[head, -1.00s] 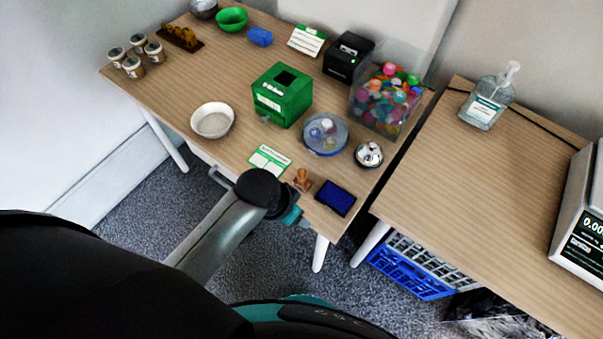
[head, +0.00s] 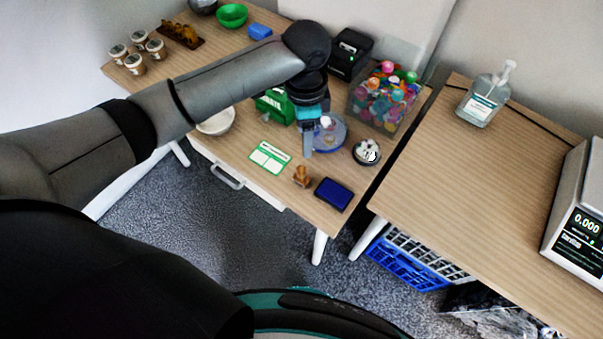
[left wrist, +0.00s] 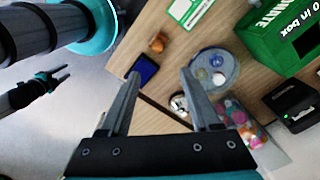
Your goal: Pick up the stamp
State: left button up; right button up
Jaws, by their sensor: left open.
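The stamp, a small brown wooden one (head: 301,176), stands near the front edge of the desk, just left of the dark blue ink pad (head: 333,194). In the left wrist view the stamp (left wrist: 158,42) shows beyond the fingers, near the ink pad (left wrist: 143,69). My left gripper (head: 308,150) is above the desk, higher than the stamp and behind it in the head view. In the left wrist view its fingers (left wrist: 159,76) are apart with nothing held between them. My right gripper (left wrist: 60,75) shows small at the left of the wrist view, away from the desk.
A green and white card (head: 269,157) lies left of the stamp. A green box (head: 272,103), a round clear dish (head: 337,135), a small silver bowl (head: 366,152) and a clear bin of colourful items (head: 380,105) stand behind. A second table (head: 470,190) is at right.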

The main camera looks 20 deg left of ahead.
aim_at(302, 169)
pick_arm(q)
notch_tip(302, 169, down, 10)
jog(key=shift+r+b, duration=0.2)
jog(key=shift+b, duration=1.05)
jog(key=shift+s+a+f+b, duration=0.15)
jog(key=shift+f+b, duration=0.3)
jog(key=shift+f, duration=0.9)
jog(key=shift+s+a+f+b, duration=0.15)
jog(key=shift+f+b, duration=0.25)
jog(key=shift+f, duration=0.9)
jog(key=shift+c, duration=0.3)
grip_shut()
